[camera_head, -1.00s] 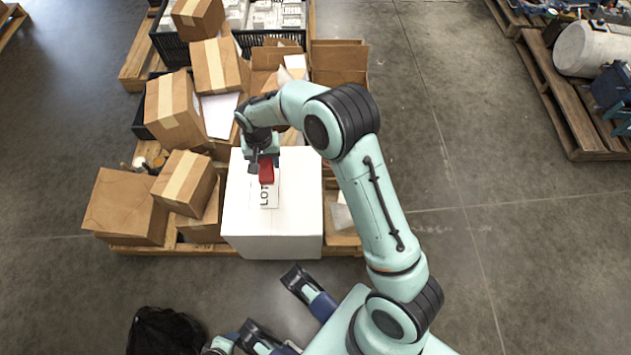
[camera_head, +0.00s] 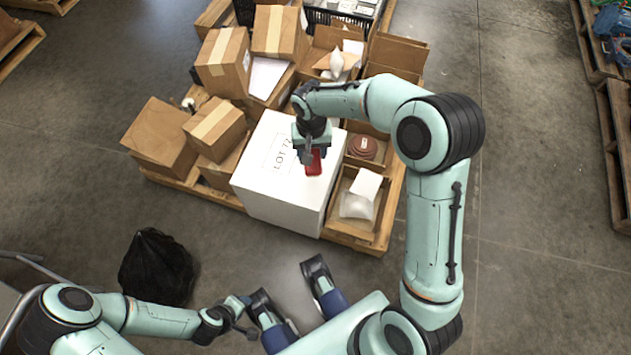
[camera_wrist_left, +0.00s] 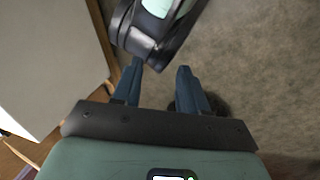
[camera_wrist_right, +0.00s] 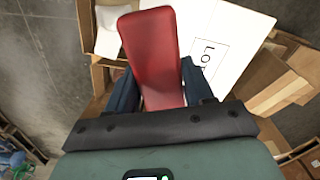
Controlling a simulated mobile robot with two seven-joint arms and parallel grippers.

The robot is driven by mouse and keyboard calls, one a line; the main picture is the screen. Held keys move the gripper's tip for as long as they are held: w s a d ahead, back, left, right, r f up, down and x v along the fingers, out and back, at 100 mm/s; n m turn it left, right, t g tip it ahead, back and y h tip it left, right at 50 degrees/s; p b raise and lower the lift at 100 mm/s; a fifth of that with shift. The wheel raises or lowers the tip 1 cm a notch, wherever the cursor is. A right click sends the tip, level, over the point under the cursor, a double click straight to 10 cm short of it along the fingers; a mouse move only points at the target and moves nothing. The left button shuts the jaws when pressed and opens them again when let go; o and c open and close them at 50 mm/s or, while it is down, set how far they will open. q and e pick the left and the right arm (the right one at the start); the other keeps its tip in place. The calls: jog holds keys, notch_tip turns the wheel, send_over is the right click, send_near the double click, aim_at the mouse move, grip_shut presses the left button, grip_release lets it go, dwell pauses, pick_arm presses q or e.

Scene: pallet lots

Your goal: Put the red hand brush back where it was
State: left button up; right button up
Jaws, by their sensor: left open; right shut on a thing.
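The red hand brush (camera_head: 314,163) is held in my right gripper (camera_head: 308,158), over the right part of the top of the white box (camera_head: 283,205). In the right wrist view the red brush (camera_wrist_right: 152,50) sticks out between the two blue fingers. I cannot tell whether the brush touches the box top. The box carries a label (camera_head: 286,152) starting with "LOT", partly covered by the gripper. My left gripper (camera_head: 246,316) is low, in front of the pallet. Its fingers stand apart and empty in the left wrist view (camera_wrist_left: 160,85).
Cardboard boxes (camera_head: 160,138) crowd the pallet (camera_head: 180,184) left of and behind the white box. Open cartons (camera_head: 352,232) with packing stand to its right. A black bag (camera_head: 157,265) lies on the floor at left.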

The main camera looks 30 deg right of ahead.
jog(key=b, duration=0.3)
send_over(312, 184)
notch_tip(312, 184, down, 13)
jog(key=shift+f, duration=0.15)
notch_tip(312, 184, down, 4)
jog(key=shift+b, duration=0.45)
pick_arm(q)
jog(key=w+a+f+t+y, duration=0.1)
jog(key=w+a+f, duration=0.2)
jog(key=w+f, duration=0.2)
jog(key=shift+w+t, duration=0.25)
jog(key=shift+t, duration=0.05)
jog(key=shift+a, duration=0.1)
pick_arm(e)
jog(key=shift+f, duration=0.1)
jog(key=o, duration=1.2)
pick_arm(q)
jog(key=shift+s+f, duration=0.15)
jog(key=shift+s, duration=0.1)
jog(key=shift+w, duration=0.1)
